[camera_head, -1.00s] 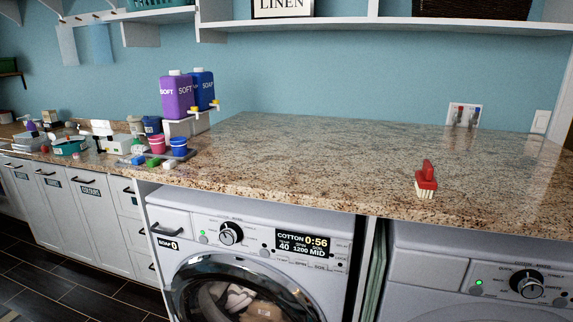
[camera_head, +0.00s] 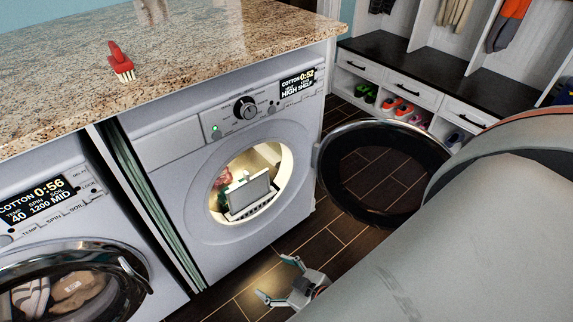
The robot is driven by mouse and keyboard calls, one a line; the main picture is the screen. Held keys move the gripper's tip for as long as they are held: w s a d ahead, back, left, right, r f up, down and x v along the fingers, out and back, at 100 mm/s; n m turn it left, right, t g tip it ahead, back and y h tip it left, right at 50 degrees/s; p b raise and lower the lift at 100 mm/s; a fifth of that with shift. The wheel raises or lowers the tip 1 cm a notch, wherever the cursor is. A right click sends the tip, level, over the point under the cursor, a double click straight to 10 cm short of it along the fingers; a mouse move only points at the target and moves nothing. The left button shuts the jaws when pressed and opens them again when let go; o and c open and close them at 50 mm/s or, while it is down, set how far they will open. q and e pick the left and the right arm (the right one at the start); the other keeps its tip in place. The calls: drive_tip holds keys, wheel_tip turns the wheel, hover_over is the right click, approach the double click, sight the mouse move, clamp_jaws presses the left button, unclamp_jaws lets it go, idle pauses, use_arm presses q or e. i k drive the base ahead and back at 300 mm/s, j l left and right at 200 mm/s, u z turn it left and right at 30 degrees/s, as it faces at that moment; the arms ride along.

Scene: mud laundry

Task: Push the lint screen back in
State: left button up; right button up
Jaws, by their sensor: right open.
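The lint screen (camera_head: 250,193) is a pale, framed panel standing in the lit door opening of the right-hand machine. It stands up from a slotted part at the lower edge of the opening; how far it sticks out is hard to tell. The machine's round door (camera_head: 385,172) is swung wide open to the right. My right gripper (camera_head: 277,277) is open and empty, low over the dark floor in front of the machine. It is below and to the right of the lint screen, apart from it. My left gripper is not in view.
A red brush (camera_head: 121,62) lies on the granite counter (camera_head: 205,42) above. The left washer (camera_head: 75,225) is shut with laundry inside. A bench (camera_head: 430,75) with shoes stands at the back right. Dark tiled floor (camera_head: 235,300) around my gripper is clear.

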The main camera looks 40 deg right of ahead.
sight(245, 195)
drive_tip(key=z, duration=0.8)
drive_tip(key=i+l+u, duration=0.1)
drive_tip(key=l+u, duration=0.75)
drive_tip(key=i+j, duration=0.05)
drive_tip(key=j, duration=0.05)
